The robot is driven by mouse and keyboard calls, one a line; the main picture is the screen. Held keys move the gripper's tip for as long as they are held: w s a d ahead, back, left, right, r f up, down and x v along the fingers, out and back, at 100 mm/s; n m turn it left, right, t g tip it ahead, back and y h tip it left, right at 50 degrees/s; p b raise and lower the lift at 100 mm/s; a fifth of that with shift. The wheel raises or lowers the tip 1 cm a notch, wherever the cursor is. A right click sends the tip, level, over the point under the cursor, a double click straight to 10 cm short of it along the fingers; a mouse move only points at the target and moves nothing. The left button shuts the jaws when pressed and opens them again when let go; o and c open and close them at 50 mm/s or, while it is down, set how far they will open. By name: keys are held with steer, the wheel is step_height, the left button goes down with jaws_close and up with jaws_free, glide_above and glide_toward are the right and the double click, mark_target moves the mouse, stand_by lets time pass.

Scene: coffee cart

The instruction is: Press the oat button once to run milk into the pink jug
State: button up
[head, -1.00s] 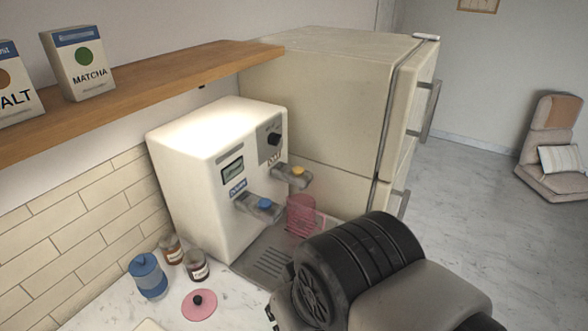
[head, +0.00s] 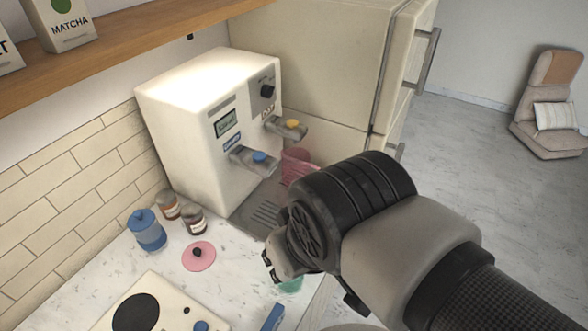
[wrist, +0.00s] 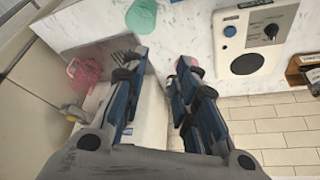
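The white milk machine (head: 180,130) has two grey spouts. The farther spout, under the oat label, carries a yellow button (head: 292,124); the nearer carries a blue button (head: 259,157). The pink jug (head: 297,168) stands below the oat spout, partly hidden behind my arm. It also shows in the wrist view (wrist: 86,75), with the yellow button (wrist: 72,108) at lower left. My gripper (head: 272,262) is in front of the machine, above the counter and apart from both buttons. In the wrist view its fingers (wrist: 157,68) are spread with nothing between them.
A pink lid (head: 199,256), a blue canister (head: 147,230) and two small jars stand left of the drip tray. A green cup (wrist: 141,16) is on the counter. A wooden shelf (head: 130,60) overhangs the left side. A tall fridge stands behind the machine.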

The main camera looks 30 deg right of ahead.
jaws_close()
stand_by(0.4)
stand_by(1.2)
